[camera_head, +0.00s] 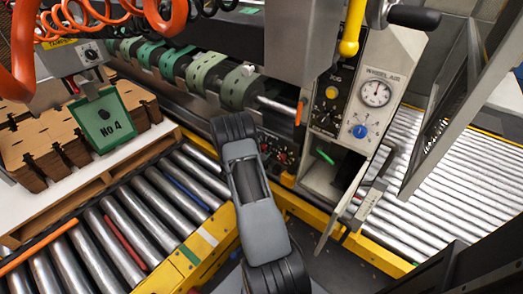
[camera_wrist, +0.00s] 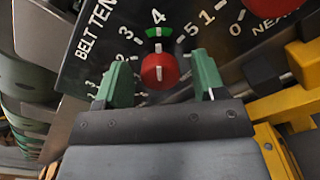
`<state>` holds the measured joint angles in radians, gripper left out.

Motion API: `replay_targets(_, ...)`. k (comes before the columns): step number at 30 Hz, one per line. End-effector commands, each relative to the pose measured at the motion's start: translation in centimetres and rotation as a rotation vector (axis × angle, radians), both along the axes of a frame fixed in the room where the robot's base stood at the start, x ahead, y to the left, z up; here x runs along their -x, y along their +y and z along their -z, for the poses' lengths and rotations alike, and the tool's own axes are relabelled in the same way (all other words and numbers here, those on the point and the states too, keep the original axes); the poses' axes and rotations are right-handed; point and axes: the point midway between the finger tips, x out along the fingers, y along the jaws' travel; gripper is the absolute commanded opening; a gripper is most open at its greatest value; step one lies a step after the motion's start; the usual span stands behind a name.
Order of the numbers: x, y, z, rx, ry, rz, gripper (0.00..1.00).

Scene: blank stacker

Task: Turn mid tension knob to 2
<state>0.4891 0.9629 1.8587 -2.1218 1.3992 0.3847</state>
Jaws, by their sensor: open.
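In the wrist view a red round knob (camera_wrist: 160,72) with a white pointer line sits on a dark panel (camera_wrist: 88,62) lettered "BELT TEN…". Its pointer is up, towards the green band (camera_wrist: 159,32) below the 4. The 3 and 2 lie to the left of the knob, the 5 to its right. My gripper (camera_wrist: 160,60) is open, with one green finger to the left of the knob and one to the right. Gaps show between the fingers and the knob. In the head view I cannot make out the gripper tips or this knob's pointer.
A second red knob (camera_wrist: 268,6), partly cut off, is at upper right, beside a scale with 0 and 1. A black block (camera_wrist: 264,76) and yellow frame (camera_wrist: 290,100) lie right of the fingers. The head view shows rollers (camera_head: 105,245) and a panel with a dial (camera_head: 376,93).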

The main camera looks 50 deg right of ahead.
Motion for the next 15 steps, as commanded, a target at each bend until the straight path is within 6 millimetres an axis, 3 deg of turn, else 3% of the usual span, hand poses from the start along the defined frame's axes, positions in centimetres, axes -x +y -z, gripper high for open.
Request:
replay_targets(11, -0.01, -0.31, 0.0, 0.0, 0.001, 0.0, 0.62)
replay_targets(15, -0.01, -0.3, 0.0, 0.0, 0.001, 0.0, 0.49)
